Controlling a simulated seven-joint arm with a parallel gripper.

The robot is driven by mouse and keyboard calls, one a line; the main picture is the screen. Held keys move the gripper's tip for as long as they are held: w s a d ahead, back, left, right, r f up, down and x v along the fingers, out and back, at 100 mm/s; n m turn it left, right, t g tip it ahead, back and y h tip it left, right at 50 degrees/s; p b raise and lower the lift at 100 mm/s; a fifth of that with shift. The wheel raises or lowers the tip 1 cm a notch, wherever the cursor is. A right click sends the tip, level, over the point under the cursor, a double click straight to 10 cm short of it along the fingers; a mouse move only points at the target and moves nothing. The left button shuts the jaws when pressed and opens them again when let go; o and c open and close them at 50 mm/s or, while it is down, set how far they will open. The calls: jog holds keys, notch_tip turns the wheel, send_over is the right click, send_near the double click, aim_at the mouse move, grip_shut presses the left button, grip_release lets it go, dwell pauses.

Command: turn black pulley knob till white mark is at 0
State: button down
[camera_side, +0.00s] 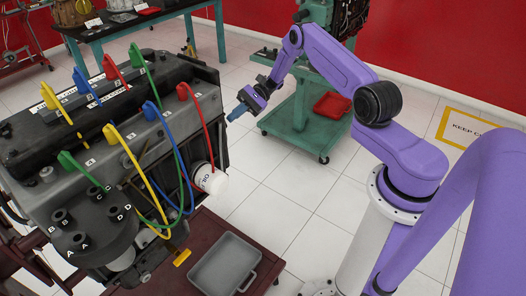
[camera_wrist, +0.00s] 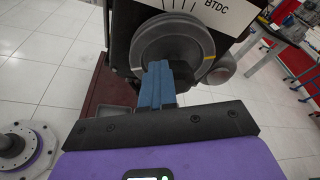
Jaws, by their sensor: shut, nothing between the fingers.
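A small pale yellowish mark (camera_wrist: 208,47) shows near the pulley's right rim. In the side view my gripper (camera_side: 238,113) is right of the engine, and the pulley is hidden.
A white scale plate lettered BTDC (camera_wrist: 218,15) with dark lines sits above the pulley. The engine (camera_side: 120,150) carries coloured cables. A white oil filter (camera_side: 209,179) protrudes below my gripper. A grey tray (camera_side: 224,265) lies on the red stand.

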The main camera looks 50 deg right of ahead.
jog(key=shift+w+a+r, duration=0.55)
jog(key=shift+w+a, duration=0.05)
jog(key=shift+w+r, duration=0.1)
jog(key=shift+w, duration=0.2)
jog(key=shift+w+r, duration=0.15)
jog(key=shift+w, duration=0.35)
dwell(0.4)
jog(key=d, duration=0.6)
jog(key=shift+d+r, duration=0.3)
jog(key=shift+r, duration=0.05)
